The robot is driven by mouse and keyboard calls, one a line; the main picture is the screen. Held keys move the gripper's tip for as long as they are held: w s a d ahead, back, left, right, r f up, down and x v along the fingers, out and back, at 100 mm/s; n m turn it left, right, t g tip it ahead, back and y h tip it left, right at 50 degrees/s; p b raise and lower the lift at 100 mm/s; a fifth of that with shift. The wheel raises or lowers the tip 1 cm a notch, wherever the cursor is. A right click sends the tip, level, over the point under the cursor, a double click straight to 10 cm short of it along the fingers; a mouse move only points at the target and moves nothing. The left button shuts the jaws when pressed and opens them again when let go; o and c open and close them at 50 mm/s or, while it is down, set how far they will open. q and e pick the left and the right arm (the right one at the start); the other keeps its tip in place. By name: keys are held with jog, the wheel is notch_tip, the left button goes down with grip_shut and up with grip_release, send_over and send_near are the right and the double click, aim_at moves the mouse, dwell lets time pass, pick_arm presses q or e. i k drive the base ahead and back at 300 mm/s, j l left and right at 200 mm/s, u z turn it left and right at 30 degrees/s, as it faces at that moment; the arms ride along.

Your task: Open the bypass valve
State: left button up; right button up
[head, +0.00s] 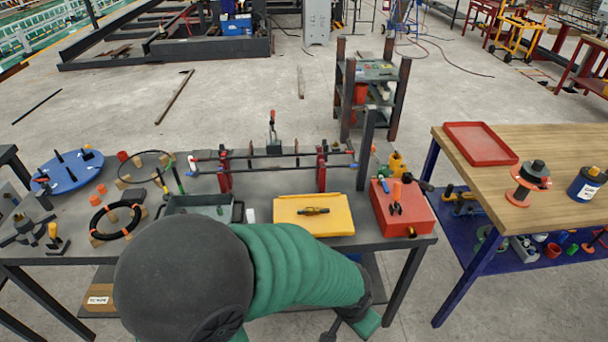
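No part is labelled as the bypass valve that I can read. A yellow fitting (397,164) stands at the back of a red box (405,215) on the right end of the grey workbench (258,180). A dark handle-like part (418,183) lies beside it; how they join is too small to tell. An orange and black part sits on top of the box. One green-sleeved arm of mine crosses the lower middle, in front of the bench, and hides part of its front edge. I see no gripper fingers clearly, and no second arm.
A rebar frame with red uprights (321,167) stands mid-bench. A yellow tray (313,215), grey tray (200,206), black ring (115,219) and blue disc (70,172) also lie there. A wooden-topped table (540,150) with a red tray (480,143) stands right, across a floor gap.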

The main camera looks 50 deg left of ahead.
aim_at(384, 184)
jog(key=i+j+u, duration=0.75)
jog(key=i, duration=0.25)
